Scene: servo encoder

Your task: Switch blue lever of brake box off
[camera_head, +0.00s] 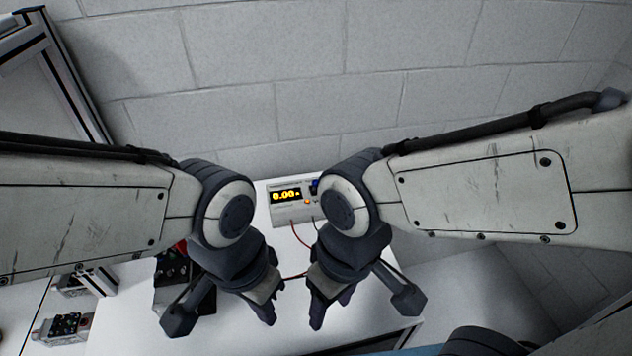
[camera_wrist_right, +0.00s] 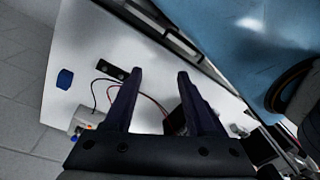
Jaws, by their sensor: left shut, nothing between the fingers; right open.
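I cannot pick out a brake box or its lever with certainty.
A meter box (camera_head: 286,210) with a lit yellow display stands at the back of the white table (camera_head: 255,330), with red and black wires. A dark box (camera_head: 170,268) is partly hidden by my left arm. Metal parts (camera_head: 62,328) lie at left. A brick wall (camera_head: 340,90) stands behind.

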